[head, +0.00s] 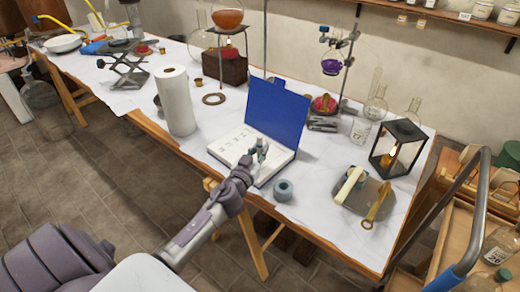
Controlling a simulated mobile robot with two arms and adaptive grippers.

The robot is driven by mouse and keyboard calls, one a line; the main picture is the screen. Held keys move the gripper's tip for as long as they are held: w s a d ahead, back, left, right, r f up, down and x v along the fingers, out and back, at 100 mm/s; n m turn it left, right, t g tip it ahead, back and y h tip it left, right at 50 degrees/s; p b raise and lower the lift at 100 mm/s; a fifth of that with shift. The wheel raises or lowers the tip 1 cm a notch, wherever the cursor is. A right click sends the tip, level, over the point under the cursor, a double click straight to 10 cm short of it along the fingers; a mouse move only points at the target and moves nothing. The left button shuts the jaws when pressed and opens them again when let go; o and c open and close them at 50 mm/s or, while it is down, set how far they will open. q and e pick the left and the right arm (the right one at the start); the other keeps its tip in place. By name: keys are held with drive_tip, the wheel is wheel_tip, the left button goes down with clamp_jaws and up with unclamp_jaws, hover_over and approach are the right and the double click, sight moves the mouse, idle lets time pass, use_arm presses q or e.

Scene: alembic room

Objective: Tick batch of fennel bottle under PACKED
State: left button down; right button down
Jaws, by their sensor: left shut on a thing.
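An open ledger (232,147) lies near the front edge of the table, its blue cover (278,108) standing up behind the white page. Faint rows of marks show on the page, but the writing, including any PACKED heading, is too small to read. My left gripper (260,150) is over the right part of the page, shut on a small thin thing, perhaps a pen. I cannot tell whether its tip touches the paper. The gripper and wrist hide part of the page. No bottle can be made out as fennel. My right gripper is not in view.
A grey-green ring-shaped pot (284,190) stands just right of the ledger. A tray (374,207) with a pale block and a brass tool lies further right, before a lantern (397,148). A paper roll (177,102) stands left. Glassware fills the back.

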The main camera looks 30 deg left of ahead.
use_arm(q)
drive_tip(key=shift+w+d, duration=0.1)
drive_tip(key=shift+d, duration=0.1)
idle(0.6)
drive_tip(key=shift+w+d, duration=0.45)
drive_tip(key=shift+w, duration=0.05)
idle(1.3)
wheel_tip(320, 180, up, 6)
drive_tip(key=p, duration=0.5)
idle(0.4)
idle(0.4)
drive_tip(key=s+d+f+m+h, duration=0.1)
drive_tip(key=s+d+m+h, duration=0.1)
drive_tip(key=s+d, duration=0.85)
drive_tip(key=s+d+r, duration=0.3)
drive_tip(key=s, duration=0.3)
drive_tip(key=s+d+r+h, duration=0.1)
drive_tip(key=s+d+r, duration=0.2)
drive_tip(key=s, duration=0.4)
drive_tip(key=shift+s+d+r, duration=0.2)
drive_tip(key=shift+d, duration=0.05)
